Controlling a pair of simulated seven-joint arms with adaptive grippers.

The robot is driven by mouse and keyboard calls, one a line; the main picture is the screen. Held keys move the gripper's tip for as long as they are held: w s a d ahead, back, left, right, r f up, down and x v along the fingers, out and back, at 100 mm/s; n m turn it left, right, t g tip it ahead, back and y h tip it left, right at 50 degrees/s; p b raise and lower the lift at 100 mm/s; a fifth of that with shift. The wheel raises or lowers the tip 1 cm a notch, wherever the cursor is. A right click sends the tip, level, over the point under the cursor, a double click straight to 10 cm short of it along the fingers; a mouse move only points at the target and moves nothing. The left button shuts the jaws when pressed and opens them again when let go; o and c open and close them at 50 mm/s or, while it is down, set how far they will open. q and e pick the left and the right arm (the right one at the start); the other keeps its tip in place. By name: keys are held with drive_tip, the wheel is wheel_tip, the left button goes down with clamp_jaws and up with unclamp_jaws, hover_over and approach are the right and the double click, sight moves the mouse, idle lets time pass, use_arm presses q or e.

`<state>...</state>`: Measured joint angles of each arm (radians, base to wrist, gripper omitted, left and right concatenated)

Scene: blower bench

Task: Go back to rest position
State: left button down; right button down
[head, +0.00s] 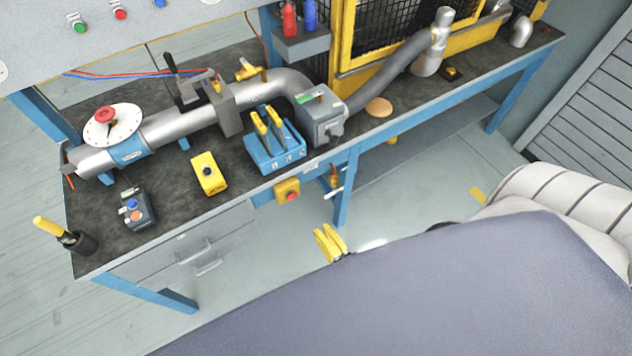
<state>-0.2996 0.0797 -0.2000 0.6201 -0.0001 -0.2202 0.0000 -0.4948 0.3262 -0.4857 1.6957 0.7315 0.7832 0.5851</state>
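My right gripper (330,243) shows as two yellow fingers over the floor, in front of the bench (228,222) and clear of its front edge. Nothing shows held between the fingers. They look close together, and I cannot tell whether they are open or shut. A large grey link of my own arm covers the lower right and hides the rest of that gripper. My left gripper is not in view.
A yellow-framed cage (345,50) stands behind. The floor in front is open.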

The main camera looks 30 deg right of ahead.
drive_tip(key=shift+s, duration=0.4)
